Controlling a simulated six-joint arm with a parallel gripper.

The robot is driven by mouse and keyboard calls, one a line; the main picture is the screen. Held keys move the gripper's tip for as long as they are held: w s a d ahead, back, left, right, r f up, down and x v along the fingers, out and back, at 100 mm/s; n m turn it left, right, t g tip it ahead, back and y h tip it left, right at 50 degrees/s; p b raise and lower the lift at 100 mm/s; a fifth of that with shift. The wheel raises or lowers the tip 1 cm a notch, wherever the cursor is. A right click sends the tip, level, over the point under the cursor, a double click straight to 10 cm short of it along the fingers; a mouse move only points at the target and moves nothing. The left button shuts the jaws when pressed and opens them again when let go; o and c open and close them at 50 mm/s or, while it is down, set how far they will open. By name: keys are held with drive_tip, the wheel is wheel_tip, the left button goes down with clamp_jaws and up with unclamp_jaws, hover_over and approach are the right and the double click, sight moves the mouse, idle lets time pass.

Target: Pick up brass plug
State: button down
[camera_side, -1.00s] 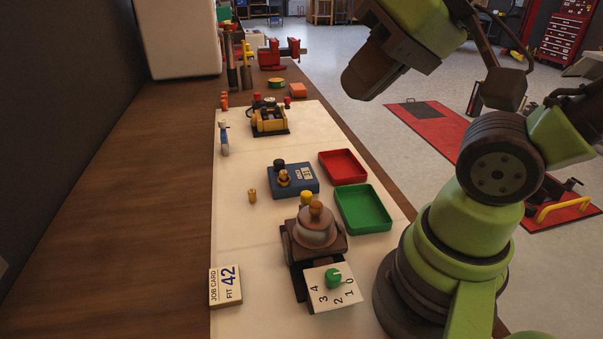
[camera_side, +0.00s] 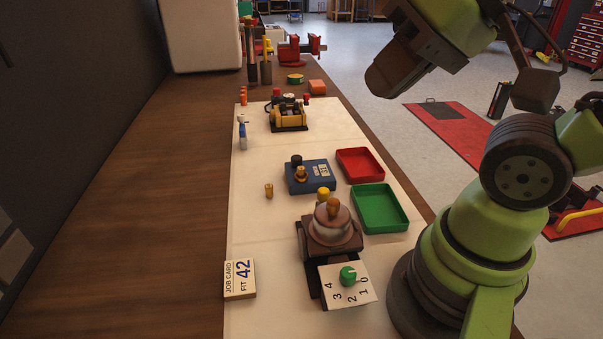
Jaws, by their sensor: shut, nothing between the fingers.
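A small brass plug (camera_side: 269,190) stands alone on the pale mat, left of the blue box. A second brass-coloured fitting (camera_side: 301,174) sits on the blue box (camera_side: 322,179), and a yellowish knob (camera_side: 323,195) shows behind the brown device. I cannot tell whether these are plugs too. My gripper (camera_side: 378,86) is the dark end of the arm at the top, high above and right of the bench. It is shut and empty, far from the plug. Its fingertips are not clearly visible.
A red tray (camera_side: 378,155) and a green tray (camera_side: 358,212) lie right of the blue box. The brown device (camera_side: 334,239) with a numbered dial plate (camera_side: 361,294) stands in front. A job card block (camera_side: 240,279) lies left. The mat around the brass plug is clear.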

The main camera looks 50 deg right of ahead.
drive_tip(key=c, duration=1)
unclamp_jaws()
drive_tip(key=shift+o, duration=0.2)
drive_tip(key=m+g+h, duration=0.3)
drive_tip(key=m+g, duration=0.5)
drive_tip(key=m, duration=1.5)
hover_over(301, 168)
wheel_tip(301, 168, down, 22)
drive_tip(key=shift+w+a+r, duration=0.1)
drive_tip(key=shift+r, duration=0.15)
drive_tip(key=shift+f, duration=2.75)
